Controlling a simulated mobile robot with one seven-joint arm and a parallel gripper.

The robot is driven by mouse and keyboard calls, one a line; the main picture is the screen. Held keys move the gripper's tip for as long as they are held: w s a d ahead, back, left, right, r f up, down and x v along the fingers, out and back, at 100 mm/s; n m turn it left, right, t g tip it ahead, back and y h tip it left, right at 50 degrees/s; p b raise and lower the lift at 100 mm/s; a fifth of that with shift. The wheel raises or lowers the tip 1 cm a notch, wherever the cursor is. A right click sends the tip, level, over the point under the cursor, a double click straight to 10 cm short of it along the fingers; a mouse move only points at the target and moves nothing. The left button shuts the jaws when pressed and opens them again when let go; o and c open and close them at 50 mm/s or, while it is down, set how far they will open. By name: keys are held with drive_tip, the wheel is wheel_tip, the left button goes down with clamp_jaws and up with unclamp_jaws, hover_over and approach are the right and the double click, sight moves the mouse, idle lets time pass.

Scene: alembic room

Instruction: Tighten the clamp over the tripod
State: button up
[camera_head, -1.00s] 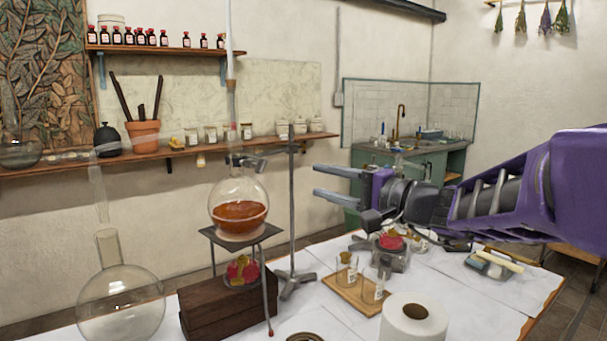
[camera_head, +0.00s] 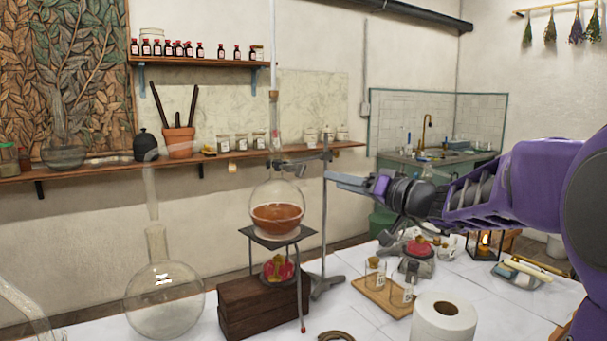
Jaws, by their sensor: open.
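The tripod (camera_head: 272,238) stands with a round flask (camera_head: 277,216) of orange-brown liquid on its top. A burner with a red body (camera_head: 277,268) sits beneath it. A clamp (camera_head: 290,166) grips around the flask's neck and joins a grey upright stand rod (camera_head: 324,215) just to the right. My gripper (camera_head: 333,181) is open and empty, its fingers pointing left. In the picture its fingertips lie close to the rod, a little below and right of the clamp; I cannot tell whether they touch the rod.
A large empty flask (camera_head: 165,300) stands at the left front. A wooden block (camera_head: 262,303) lies by the tripod. A wooden tray (camera_head: 384,296) with small glasses and a paper roll (camera_head: 443,318) are to the right. A shelf (camera_head: 100,167) runs along the wall behind.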

sight(303, 173)
drive_tip(key=p+x, duration=0.1)
drive_tip(key=x, duration=1)
clamp_jaws()
